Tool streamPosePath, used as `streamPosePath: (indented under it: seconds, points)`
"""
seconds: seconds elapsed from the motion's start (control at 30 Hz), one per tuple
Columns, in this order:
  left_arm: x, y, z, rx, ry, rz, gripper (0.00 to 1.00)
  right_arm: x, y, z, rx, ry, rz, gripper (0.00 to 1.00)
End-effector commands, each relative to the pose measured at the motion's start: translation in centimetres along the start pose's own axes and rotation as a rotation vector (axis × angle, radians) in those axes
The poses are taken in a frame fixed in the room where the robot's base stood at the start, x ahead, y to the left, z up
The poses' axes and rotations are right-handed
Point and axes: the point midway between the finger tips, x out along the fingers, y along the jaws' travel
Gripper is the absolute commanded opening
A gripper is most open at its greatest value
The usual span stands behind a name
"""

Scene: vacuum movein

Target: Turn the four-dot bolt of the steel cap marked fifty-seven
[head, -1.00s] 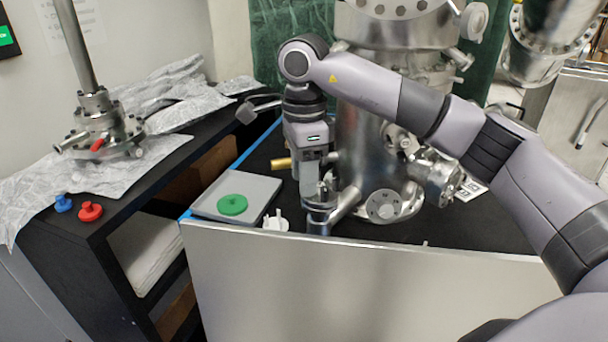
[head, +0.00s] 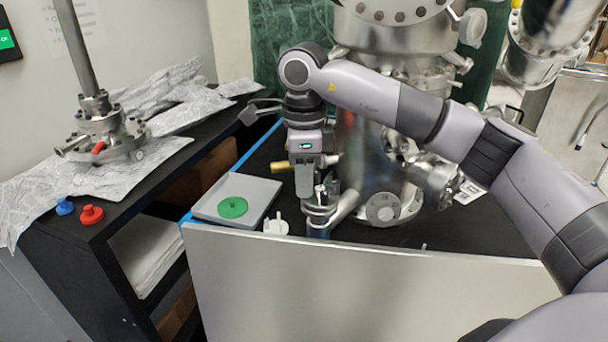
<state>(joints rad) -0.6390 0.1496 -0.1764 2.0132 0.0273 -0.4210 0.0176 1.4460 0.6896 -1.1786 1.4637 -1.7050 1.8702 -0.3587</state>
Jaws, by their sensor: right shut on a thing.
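My right gripper (head: 311,190) points down at a small steel cap (head: 319,212) on a short upright port beside the big steel chamber (head: 375,160). Its jaws are shut on a small upright bolt at the top of the cap; the fingers hide most of the bolt. The number on the cap and the dots on the bolt are too small to read. My left gripper is not in view.
A grey tray (head: 263,191) with a green knobbed disc (head: 232,208) lies left of the cap, with a white pronged piece (head: 276,226) between them. A brass-coloured stub (head: 282,167) stands close behind. Blue (head: 65,206) and red (head: 91,214) knobs sit on the black shelf.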

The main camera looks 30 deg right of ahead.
Motion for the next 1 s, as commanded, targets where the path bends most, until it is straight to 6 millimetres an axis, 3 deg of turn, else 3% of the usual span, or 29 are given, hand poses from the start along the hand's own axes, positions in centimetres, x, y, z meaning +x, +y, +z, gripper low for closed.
streamPosePath:
  seconds: [0.37, 0.4, 0.47, 0.77, 1.0]
  points:
    - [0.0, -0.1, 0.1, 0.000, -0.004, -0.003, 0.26, -0.1, 0.0, 0.0, 0.034, -0.002, -0.001, 0.00]
    - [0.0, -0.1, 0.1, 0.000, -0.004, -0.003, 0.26, -0.1, 0.0, 0.0, 0.034, -0.002, -0.001, 0.21]
    - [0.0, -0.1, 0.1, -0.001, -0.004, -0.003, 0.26, -0.1, 0.0, 0.0, 0.033, -0.002, -0.001, 0.41]
    - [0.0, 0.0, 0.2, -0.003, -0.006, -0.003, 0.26, -0.1, 0.0, 0.0, 0.033, -0.002, -0.001, 0.41]
    - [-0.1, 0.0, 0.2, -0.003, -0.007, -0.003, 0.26, -3.2, 0.0, 0.1, 0.032, -0.005, -0.004, 0.41]
